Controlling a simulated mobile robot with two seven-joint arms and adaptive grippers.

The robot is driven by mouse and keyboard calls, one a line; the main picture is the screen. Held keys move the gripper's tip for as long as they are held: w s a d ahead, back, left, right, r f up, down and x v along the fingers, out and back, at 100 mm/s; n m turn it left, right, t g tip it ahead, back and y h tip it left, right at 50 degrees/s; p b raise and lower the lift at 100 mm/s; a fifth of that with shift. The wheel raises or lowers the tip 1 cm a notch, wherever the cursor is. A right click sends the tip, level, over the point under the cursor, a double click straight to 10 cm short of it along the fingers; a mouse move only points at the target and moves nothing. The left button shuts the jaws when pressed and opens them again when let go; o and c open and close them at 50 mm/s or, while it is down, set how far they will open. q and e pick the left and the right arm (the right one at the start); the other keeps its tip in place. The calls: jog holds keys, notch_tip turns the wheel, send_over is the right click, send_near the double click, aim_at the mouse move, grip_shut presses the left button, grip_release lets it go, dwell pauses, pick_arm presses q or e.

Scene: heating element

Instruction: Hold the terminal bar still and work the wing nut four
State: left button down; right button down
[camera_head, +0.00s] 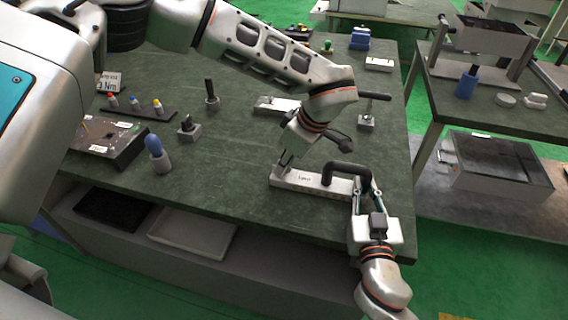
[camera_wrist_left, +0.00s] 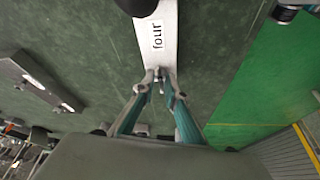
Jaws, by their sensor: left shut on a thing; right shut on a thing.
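The pale terminal bar (camera_head: 312,183) lies near the front right of the bench. It carries a small text label and a black arched handle (camera_head: 347,167).
A second pale bar (camera_head: 272,104) lies behind my left arm. A blue-topped tool (camera_head: 158,152), a labelled dark box (camera_head: 108,142) and a rack of coloured pieces (camera_head: 137,107) are at the left. The bench front left of the bar is clear.

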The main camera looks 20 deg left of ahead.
pick_arm(q)
jog(key=shift+m+t, duration=0.3)
jog(key=shift+m, duration=0.4)
jog(key=c, duration=2)
grip_release()
jog(key=shift+c, duration=0.2)
jog(key=v, duration=1.2)
pick_arm(e)
jog(key=c, duration=2)
grip_release()
jog(key=shift+o, duration=0.2)
